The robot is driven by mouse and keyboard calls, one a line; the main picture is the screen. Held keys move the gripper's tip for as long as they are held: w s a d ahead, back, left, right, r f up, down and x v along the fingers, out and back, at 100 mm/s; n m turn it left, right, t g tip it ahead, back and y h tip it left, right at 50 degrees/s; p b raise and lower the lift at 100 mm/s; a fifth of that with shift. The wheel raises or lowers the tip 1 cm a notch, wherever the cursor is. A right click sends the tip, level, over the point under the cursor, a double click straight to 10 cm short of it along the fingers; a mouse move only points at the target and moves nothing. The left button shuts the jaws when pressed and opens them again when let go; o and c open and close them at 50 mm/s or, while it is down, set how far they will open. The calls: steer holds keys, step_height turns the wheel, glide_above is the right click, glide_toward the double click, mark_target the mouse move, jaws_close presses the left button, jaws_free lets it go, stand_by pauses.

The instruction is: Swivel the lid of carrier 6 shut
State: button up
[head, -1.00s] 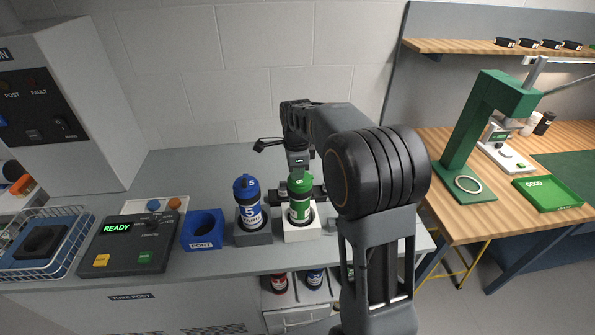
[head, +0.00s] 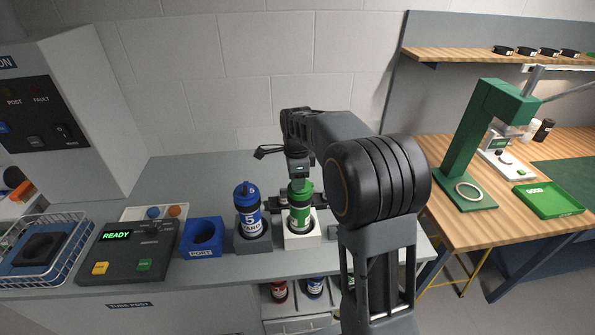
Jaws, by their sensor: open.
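Carrier 6 is the green canister (head: 298,219) with a white label. It stands upright in a white holder (head: 303,240) on the grey bench. Its green lid (head: 301,188) is at the top, partly covered by my gripper; I cannot tell how far it is swivelled. My gripper (head: 298,202) points down at the top of carrier 6. Its dark jaws are open and show on both sides and behind the carrier's upper part. I cannot tell whether they touch it.
A blue carrier 5 (head: 250,221) stands in a dark holder just left. Further left are a blue port (head: 203,238), a control panel reading READY (head: 125,245) and a wire basket (head: 45,245). Red and blue carriers sit below the bench front. A wooden table (head: 440,160) stands right.

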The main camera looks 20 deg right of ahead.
step_height(320, 180, up, 14)
steer(key=shift+f+b, duration=0.15)
steer(key=shift+b, duration=0.2)
stand_by(0.5)
step_height(320, 180, down, 5)
steer(key=n, duration=0.7)
steer(key=shift+s+n+t, duration=0.15)
steer(key=shift+n+t, duration=0.25)
steer(key=s+a+f+n+t, duration=0.1)
steer(key=s+f+n+t, duration=0.1)
steer(key=s+n, duration=0.4)
steer(key=s+a+f+n+t, duration=0.1)
steer(key=s+f+n, duration=0.2)
steer(key=s, duration=1.1)
steer(key=n, duration=0.3)
steer(key=shift+s+f+t, duration=0.15)
steer(key=shift+s+t, duration=0.25)
steer(key=shift+a, duration=0.1)
